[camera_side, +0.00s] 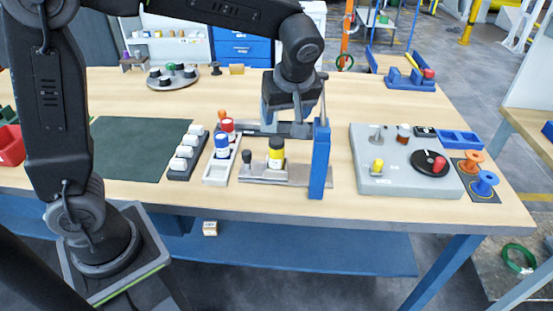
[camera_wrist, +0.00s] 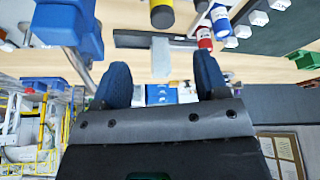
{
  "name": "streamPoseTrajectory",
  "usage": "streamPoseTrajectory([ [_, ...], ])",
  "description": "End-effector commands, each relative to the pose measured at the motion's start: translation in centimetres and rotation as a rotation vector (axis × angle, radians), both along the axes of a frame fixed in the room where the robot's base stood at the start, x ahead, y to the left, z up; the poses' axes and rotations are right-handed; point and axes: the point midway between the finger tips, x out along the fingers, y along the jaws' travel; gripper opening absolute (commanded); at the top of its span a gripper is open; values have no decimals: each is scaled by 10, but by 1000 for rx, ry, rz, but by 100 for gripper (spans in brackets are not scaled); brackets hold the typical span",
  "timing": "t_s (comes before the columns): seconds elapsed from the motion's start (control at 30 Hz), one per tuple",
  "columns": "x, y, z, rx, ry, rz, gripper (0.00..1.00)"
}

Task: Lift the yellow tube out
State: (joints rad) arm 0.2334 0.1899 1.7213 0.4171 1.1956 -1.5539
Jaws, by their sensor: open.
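The yellow tube (camera_side: 276,153), with a black cap and a white label, stands upright on a grey metal plate (camera_side: 300,176) near the front of the table. In the side view the fingers are partly hidden by the wrist.
A tall blue post (camera_side: 320,160) stands just right of the tube. A white tray (camera_side: 219,168) with blue and red tubes lies left. A grey box with a black disc (camera_side: 429,163) is right. A dark green mat (camera_side: 135,148) lies further left.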

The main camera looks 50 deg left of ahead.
Motion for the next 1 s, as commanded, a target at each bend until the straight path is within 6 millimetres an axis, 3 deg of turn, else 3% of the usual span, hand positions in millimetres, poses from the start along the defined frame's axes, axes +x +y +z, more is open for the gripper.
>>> streamPoseTrajectory([
  [0.4, 10, 25, -64, 2, 3, 10, 67],
  [0.67, 13, 31, -83, 0, 1, 8, 67],
  [1.0, 16, 48, -124, 1, 1, 8, 67],
])
